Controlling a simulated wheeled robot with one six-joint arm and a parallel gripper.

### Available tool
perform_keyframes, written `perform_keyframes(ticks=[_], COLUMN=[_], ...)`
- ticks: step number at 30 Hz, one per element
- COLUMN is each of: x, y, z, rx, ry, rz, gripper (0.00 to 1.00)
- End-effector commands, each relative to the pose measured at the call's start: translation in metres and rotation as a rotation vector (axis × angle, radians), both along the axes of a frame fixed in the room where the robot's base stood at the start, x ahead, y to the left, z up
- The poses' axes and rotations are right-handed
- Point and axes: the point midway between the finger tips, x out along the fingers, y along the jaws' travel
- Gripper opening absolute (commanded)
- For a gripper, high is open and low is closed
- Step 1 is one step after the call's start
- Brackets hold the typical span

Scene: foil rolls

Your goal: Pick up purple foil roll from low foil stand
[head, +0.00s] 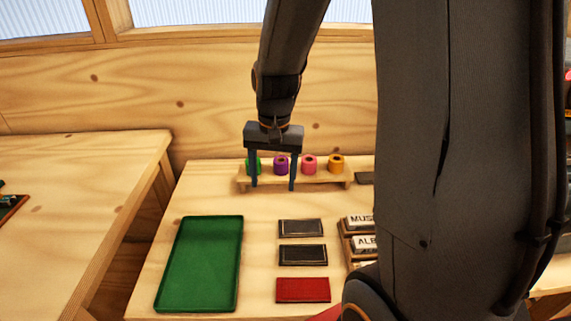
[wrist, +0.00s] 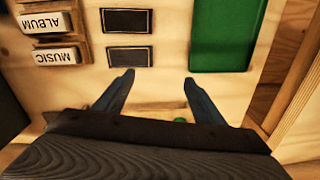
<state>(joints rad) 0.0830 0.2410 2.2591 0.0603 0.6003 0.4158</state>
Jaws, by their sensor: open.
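The purple foil roll (head: 281,161) stands on the low foil stand (head: 320,178) at the back of the table. A green roll (head: 257,164) is on its left, partly hidden by a finger; a pink roll (head: 309,162) and an orange roll (head: 336,162) are on its right. My gripper (head: 272,188) is open and empty, its fingers pointing down. In the head view they overlap the stand and flank the purple roll; I cannot tell the depth gap. In the wrist view my gripper (wrist: 158,75) shows open fingers, with a bit of green (wrist: 180,120) near its body; the purple roll is hidden there.
A green tray (head: 157,266) lies at the front left of the table. Two dark pads (head: 302,255) and a red pad (head: 303,290) lie mid-table. Labelled boxes (head: 360,243) stand at right, partly behind my arm. A gap separates the left table (head: 80,190).

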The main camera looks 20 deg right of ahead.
Motion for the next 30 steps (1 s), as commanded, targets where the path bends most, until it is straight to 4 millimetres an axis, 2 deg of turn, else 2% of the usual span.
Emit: perform_keyframes(ticks=[1,6,9,12,18,30], x=[0.031,0.111,0.146,0.171,0.190,0.189], y=[-0.014,-0.057,-0.081,-0.099,-0.115,-0.111], z=[-0.003,-0.012,-0.018,-0.023,-0.031,-0.069], rx=[0.017,0.075,0.103,0.126,0.146,0.146], ry=[0.011,0.055,0.080,0.099,0.121,0.125], rz=[-0.147,-0.635,-0.868,-1.043,-1.204,-1.214], gripper=[0.63,0.63,0.63,0.63,0.63,0.63])
